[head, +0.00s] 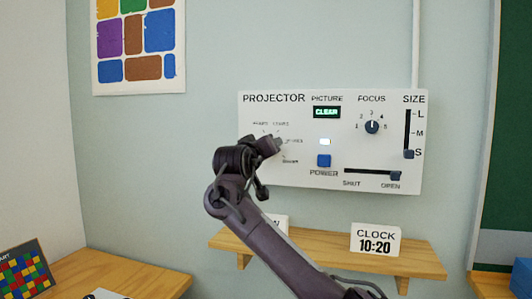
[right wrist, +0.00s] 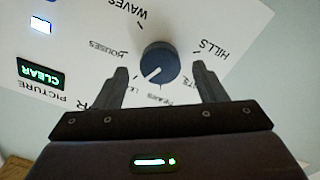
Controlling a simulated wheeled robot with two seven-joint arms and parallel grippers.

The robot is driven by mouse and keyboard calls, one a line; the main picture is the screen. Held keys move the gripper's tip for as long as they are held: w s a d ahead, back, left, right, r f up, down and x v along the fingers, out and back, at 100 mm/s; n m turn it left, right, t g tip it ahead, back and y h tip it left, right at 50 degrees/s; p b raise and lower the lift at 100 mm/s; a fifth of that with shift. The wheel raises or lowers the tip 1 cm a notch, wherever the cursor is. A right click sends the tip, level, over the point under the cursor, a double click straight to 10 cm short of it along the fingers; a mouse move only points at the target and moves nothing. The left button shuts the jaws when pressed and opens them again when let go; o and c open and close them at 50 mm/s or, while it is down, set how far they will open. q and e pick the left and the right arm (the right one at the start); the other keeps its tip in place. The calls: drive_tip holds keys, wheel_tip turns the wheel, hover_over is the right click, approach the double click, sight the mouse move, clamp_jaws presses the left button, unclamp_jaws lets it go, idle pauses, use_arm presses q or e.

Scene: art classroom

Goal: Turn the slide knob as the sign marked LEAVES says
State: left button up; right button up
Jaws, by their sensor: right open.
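The slide knob (right wrist: 158,62) is a round dark blue dial on the white projector panel (head: 400,180). Its white mark points down-left in the right wrist view, towards a partly hidden label starting "L". HOUSES, WAVES and HILLS stand around it; other labels are partly covered. My right gripper (right wrist: 158,76) is open, its fingers on either side of the knob in that view; contact cannot be told. In the head view my right gripper (head: 268,147) hides the knob. No sign reading LEAVES is legible; a small white sign (head: 279,222) is mostly behind my arm.
The panel also has a focus knob (head: 372,127), a size slider (head: 408,153), a power button (head: 323,161) and a shut/open slider (head: 395,176). The picture display (head: 326,112) reads CLEAR.

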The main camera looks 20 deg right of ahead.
use_arm(q)
drive_tip(key=w, duration=0.1)
drive_tip(key=w+b, duration=0.1)
drive_tip(key=w, duration=0.1)
drive_tip(key=w+d+r, duration=0.1)
drive_tip(key=shift+w, duration=0.15)
use_arm(e)
drive_tip(key=v, duration=0.6)
drive_tip(key=shift+f, duration=0.1)
use_arm(q)
drive_tip(key=shift+f, duration=0.1)
use_arm(e)
drive_tip(key=shift+w+a+f, duration=0.1)
